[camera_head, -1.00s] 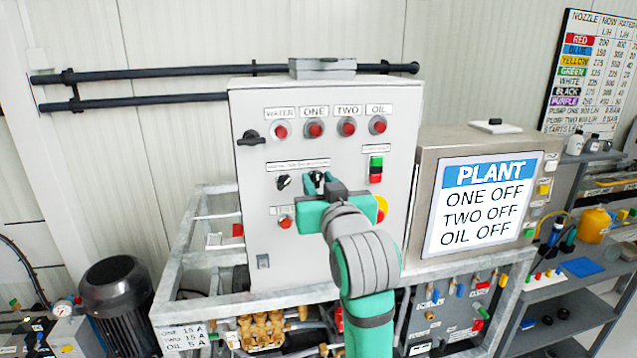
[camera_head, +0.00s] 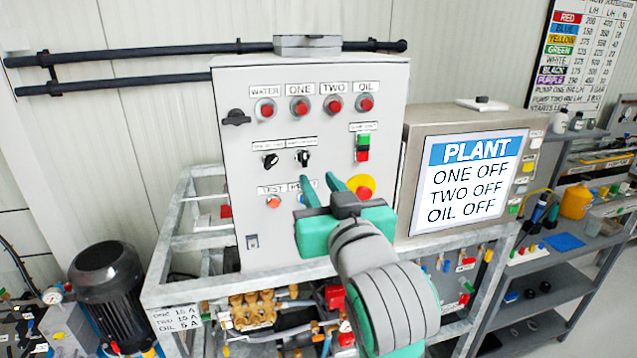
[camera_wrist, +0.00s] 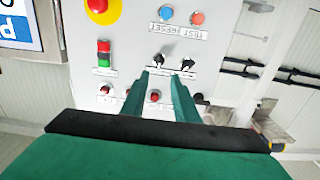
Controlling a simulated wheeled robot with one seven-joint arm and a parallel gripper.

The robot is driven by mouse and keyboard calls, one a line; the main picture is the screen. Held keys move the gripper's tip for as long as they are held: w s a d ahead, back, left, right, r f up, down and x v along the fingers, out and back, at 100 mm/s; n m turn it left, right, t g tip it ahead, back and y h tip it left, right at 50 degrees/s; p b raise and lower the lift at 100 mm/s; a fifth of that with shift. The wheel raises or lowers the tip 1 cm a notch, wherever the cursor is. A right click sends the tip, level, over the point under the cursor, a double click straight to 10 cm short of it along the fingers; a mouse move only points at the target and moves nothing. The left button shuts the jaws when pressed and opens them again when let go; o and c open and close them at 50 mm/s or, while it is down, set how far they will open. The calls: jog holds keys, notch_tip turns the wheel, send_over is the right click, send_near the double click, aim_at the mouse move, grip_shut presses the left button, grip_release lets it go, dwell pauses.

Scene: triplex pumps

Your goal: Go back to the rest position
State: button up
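My gripper (camera_head: 320,183) is in front of the grey control cabinet (camera_head: 235,170), its two green fingers apart with nothing between them. It also shows in the wrist view (camera_wrist: 162,82), pointing toward the panel. Above the fingers in the head view are two black selector knobs; the right knob (camera_head: 303,158) stands clear of the fingers. The left knob is at its side (camera_head: 270,161). In the head view my gripper partly hides the blue reset button and overlaps the area beside the yellow-ringed red stop button (camera_head: 364,192).
A plant screen (camera_head: 475,180) to the right reads ONE OFF, TWO OFF, OIL OFF. A galvanised frame (camera_head: 180,240) surrounds the cabinet's base. A black motor (camera_head: 105,280) stands at left, shelves (camera_head: 560,290) at right. Black pipes (camera_head: 150,75) run along the wall.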

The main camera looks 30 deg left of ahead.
dwell(0.3)
jog(key=w+d+f+m+t+h, duration=0.2)
jog(key=w+d+f+m, duration=0.15)
jog(key=f, duration=0.65)
jog(key=w+d+f+m+t+h, duration=0.15)
jog(key=d+f, duration=0.25)
jog(key=f, duration=0.5)
jog(key=s+d+f+m+t+h, duration=0.1)
jog(key=s+d+f+m+h, duration=0.15)
jog(key=d+f, duration=0.45)
jog(key=s+d+f+m+h, duration=0.2)
jog(key=s+f, duration=0.1)
jog(key=f, duration=0.8)
jog(key=s+d+f+h, duration=0.2)
jog(key=s+d+f, duration=0.2)
jog(key=s, duration=0.6)
jog(key=s+d+f+h, duration=0.2)
jog(key=s+d+f, duration=0.2)
jog(key=s, duration=0.6)
jog(key=s+d+f+h, duration=0.1)
jog(key=s+d+f, duration=0.2)
jog(key=s, duration=0.7)
jog(key=shift+d+f+g+h, duration=0.35)
jog(key=shift+d+f+h, duration=0.05)
jog(key=shift+d, duration=0.45)
jog(key=shift+m, duration=0.25)
